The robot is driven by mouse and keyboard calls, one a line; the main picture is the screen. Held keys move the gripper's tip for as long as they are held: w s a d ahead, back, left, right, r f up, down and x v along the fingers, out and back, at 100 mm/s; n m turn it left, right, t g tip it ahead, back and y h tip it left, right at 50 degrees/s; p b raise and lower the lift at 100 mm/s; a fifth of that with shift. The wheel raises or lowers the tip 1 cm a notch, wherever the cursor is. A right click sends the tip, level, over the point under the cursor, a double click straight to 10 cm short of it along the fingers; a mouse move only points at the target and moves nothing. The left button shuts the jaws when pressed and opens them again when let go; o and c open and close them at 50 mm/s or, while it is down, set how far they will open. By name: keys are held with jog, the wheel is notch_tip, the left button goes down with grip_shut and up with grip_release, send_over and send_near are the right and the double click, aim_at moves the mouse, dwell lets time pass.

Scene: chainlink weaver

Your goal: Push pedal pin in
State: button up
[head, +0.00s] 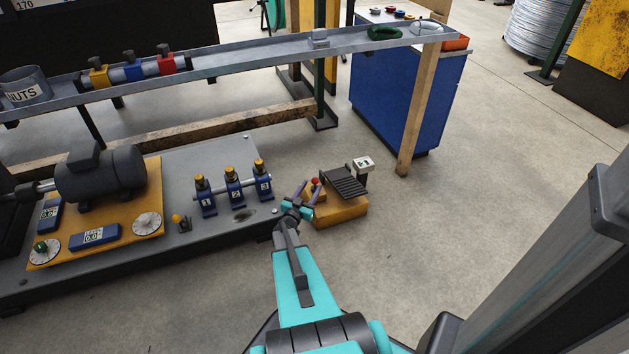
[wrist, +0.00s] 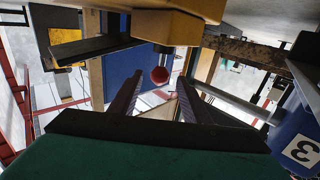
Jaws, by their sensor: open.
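The pedal pin has a red ball end (head: 315,181) and sits beside the black ribbed pedal (head: 345,182) on a yellow base (head: 341,211). My gripper (head: 308,194) is at the left side of this base, close to the pin. In the wrist view, which looks upside down, the red ball (wrist: 160,75) shows between the open fingers (wrist: 158,90), towards their tips. Nothing is held. I cannot tell whether the fingers touch the ball. The yellow base (wrist: 178,20) and dark pedal plate (wrist: 90,48) show at the top there. The pin's shaft is mostly hidden.
A small white sign (head: 361,164) stands behind the pedal. Blue numbered units with yellow tops (head: 233,187) stand on the grey platform (head: 120,268) to the left; number 3 (wrist: 298,145) is near my gripper. A wooden post (head: 418,115) stands behind right. The right floor is clear.

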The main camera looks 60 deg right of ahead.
jog(key=shift+s+a+p, duration=0.2)
jog(key=shift+a+p, duration=0.1)
jog(key=shift+a, duration=1)
jog(key=shift+s+a+p, duration=0.2)
jog(key=shift+a+p, duration=0.05)
jog(key=shift+a, duration=1)
